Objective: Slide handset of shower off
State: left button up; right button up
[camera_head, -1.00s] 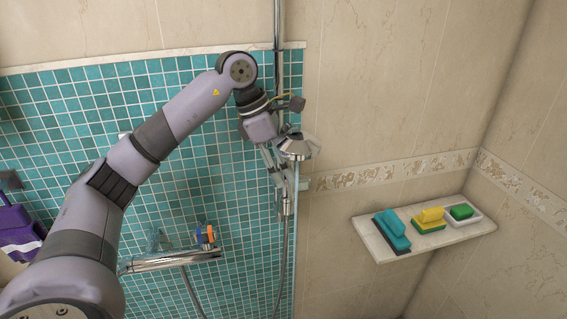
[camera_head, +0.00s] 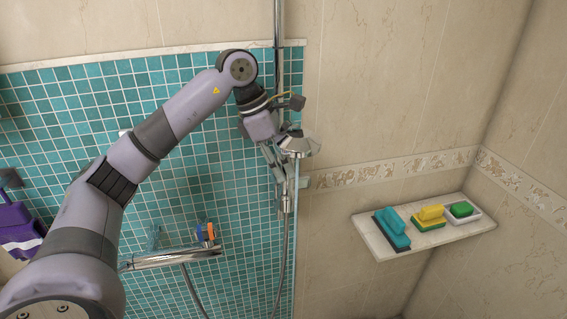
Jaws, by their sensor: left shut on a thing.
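The chrome shower handset (camera_head: 298,146) is at the riser rail, its head facing down and to the right. My left gripper (camera_head: 279,175) comes down from the upper left and is shut on the handset, around its handle just below the head. The fingers partly hide the handle and the holder behind it. The vertical chrome rail (camera_head: 279,40) runs up the wall behind the gripper. A hose (camera_head: 284,260) hangs below the handset. My right gripper is not in view.
A chrome mixer bar (camera_head: 172,261) with an orange and blue item (camera_head: 205,234) is below left. A corner shelf (camera_head: 440,232) at right holds a teal brush (camera_head: 392,229), a yellow-green sponge (camera_head: 428,217) and a green soap (camera_head: 462,209). A purple item (camera_head: 18,232) is at far left.

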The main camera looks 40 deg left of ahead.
pick_arm(q)
jog(key=shift+r, duration=0.1)
grip_shut()
jog(key=shift+r+p, duration=2.3)
jog(key=shift+r, duration=0.4)
